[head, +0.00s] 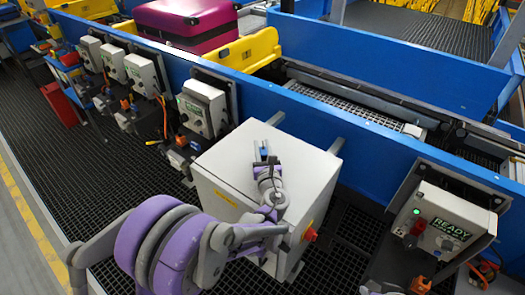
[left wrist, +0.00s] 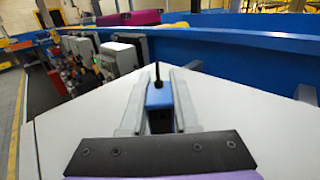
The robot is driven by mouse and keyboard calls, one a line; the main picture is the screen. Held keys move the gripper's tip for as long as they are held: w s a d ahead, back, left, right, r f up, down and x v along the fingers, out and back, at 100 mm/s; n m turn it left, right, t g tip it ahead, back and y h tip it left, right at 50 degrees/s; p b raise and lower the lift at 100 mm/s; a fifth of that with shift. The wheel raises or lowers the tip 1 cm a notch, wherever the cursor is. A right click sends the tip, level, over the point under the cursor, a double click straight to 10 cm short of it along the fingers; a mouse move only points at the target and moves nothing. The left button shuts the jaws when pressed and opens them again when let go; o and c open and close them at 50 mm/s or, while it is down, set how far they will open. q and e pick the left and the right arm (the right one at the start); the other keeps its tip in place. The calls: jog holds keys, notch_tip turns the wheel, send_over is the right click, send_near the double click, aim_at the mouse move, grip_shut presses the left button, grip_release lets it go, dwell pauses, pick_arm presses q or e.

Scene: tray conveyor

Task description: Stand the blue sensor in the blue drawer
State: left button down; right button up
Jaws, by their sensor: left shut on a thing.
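My left gripper (head: 266,168) is over the top of a pale grey cabinet in the head view. In the left wrist view its two grey fingers (left wrist: 158,108) are shut on the blue sensor (left wrist: 158,96), a small blue block with a dark front and a thin black stalk or cable rising from it. In the head view the sensor is small and mostly hidden by the fingers. I cannot tell whether it touches the cabinet top. My right gripper is not in view.
The grey cabinet (head: 230,165) has a red knob on its side. Several control boxes (head: 203,108) line the blue conveyor wall (head: 300,115). A box with a READY display (head: 445,222) is at the right. A magenta suitcase (head: 185,22) lies behind. Dark grating floor is at the left.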

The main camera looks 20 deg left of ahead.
pick_arm(q)
jog(key=shift+f, duration=0.7)
jog(key=shift+f, duration=0.15)
jog(key=c, duration=0.7)
grip_release()
jog(key=shift+o, duration=0.2)
